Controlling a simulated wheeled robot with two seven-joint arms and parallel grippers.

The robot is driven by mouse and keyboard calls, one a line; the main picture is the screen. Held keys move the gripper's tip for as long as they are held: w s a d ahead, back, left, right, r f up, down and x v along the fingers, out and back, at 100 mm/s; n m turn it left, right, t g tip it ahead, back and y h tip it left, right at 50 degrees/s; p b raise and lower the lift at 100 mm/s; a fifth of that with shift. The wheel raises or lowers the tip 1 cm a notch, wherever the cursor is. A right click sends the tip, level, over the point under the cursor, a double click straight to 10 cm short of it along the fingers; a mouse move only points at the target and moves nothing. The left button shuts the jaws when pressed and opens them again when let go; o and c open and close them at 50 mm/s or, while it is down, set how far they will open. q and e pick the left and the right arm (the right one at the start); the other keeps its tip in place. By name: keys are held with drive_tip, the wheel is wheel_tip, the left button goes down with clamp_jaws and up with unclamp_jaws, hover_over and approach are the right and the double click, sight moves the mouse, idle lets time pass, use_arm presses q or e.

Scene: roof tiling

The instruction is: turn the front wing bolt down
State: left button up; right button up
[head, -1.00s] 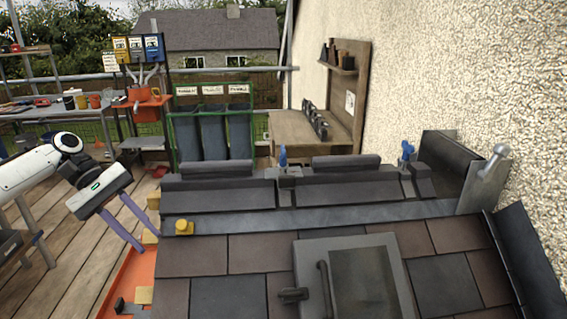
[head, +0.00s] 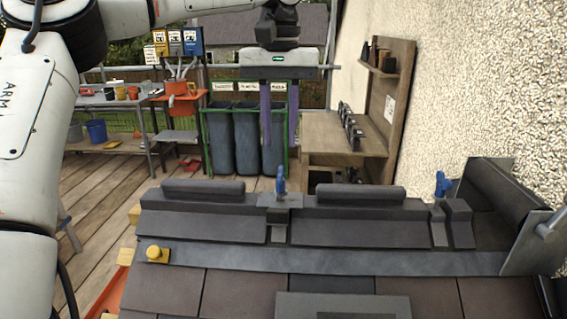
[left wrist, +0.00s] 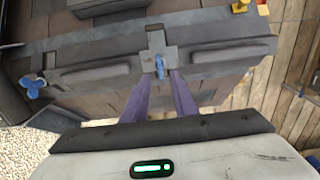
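One blue wing bolt (head: 281,180) stands upright on a grey clamp (head: 280,201) in the middle of the roof ridge. A second blue wing bolt (head: 441,184) stands further right along the ridge, by the wall. My left gripper (head: 280,142) hangs above the middle bolt, its two purple fingers pointing down, open and empty. In the left wrist view the middle bolt (left wrist: 160,67) shows in line between the fingertips, and the other bolt (left wrist: 33,85) is at the far left. My right gripper is not in view.
Dark ridge tiles (head: 203,190) lie on both sides of the middle clamp. A yellow knob (head: 154,253) sits at the roof's left end. The rough wall (head: 490,80) closes off the right. Behind stand green-framed bins (head: 220,142) and a wooden bench (head: 335,132).

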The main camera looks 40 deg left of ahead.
sight(280, 170)
use_arm(q)
wheel_tip(280, 170, down, 7)
drive_tip(key=shift+f, duration=0.2)
clamp_jaws()
